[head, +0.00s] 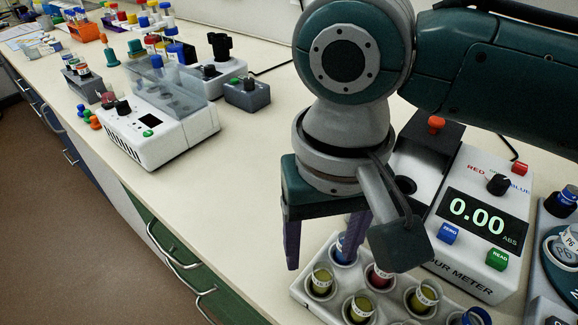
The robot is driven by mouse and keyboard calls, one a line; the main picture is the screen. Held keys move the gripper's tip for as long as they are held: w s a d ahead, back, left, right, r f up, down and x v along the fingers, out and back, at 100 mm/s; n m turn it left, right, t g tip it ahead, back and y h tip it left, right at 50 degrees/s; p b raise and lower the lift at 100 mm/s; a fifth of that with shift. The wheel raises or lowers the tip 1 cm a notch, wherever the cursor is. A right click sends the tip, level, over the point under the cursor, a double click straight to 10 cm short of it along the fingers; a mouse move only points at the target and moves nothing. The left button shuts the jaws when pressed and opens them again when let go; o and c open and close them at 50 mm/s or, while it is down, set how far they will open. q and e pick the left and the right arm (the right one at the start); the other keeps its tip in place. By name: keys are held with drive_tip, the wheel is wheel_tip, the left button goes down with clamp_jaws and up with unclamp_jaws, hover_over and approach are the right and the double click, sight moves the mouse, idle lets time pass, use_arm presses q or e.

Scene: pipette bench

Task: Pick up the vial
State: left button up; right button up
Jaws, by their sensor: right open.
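A pale rack (300,291) at the bottom centre holds several vials in round wells. A yellow-green vial (321,279) stands at its left, another yellow-green vial (361,307) is nearer the bottom, and a third (424,296) is to the right. A red vial (380,276) and a blue one (342,246) stand further back, partly covered by my right gripper. My right gripper (324,248) points down above the back left of the rack, its jaws apart. I see no vial held between the fingers. My left gripper is out of view.
A colour meter (475,215) reading 0.00 stands right of the rack, close to my right arm. Another device (560,250) is at the right edge. A white machine (160,125) and small racks stand further left. The bench left of the gripper is clear.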

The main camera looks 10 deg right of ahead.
sight(325, 271)
drive_tip(key=f, duration=0.2)
drive_tip(key=s+f, duration=0.1)
drive_tip(key=f, duration=0.1)
drive_tip(key=shift+d+f, duration=0.1)
clamp_jaws()
idle(0.3)
